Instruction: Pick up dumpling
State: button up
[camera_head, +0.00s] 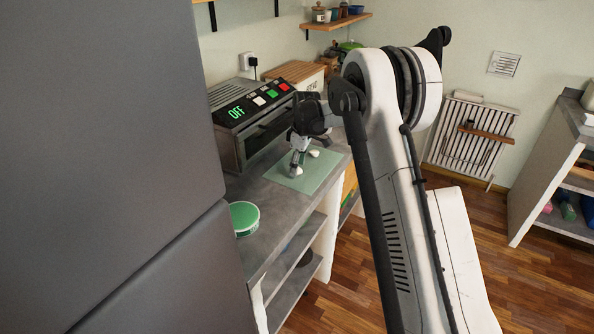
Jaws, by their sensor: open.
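A small white dumpling (296,171) lies on the pale green mat (318,175) on the grey counter. A second small white piece, which looks like another dumpling (314,153), lies on the mat a little further back and to the right. My gripper (299,158) points down over the mat, with its fingers open. The fingertips are just above or beside the nearer dumpling. I cannot tell whether they touch it. The arm and gripper hide part of the mat's far side.
A toaster oven (255,120) with a green OFF display stands close left of my gripper. A green-lidded tub (244,217) sits nearer on the counter. A wooden-lidded bin (296,72) stands behind. A large grey cabinet (120,170) fills the left. The counter (275,215) is bare in front of the mat.

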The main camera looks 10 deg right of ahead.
jog(key=shift+a+f, duration=0.1)
jog(key=shift+f, duration=0.65)
jog(key=c, duration=1)
jog(key=shift+r, duration=0.1)
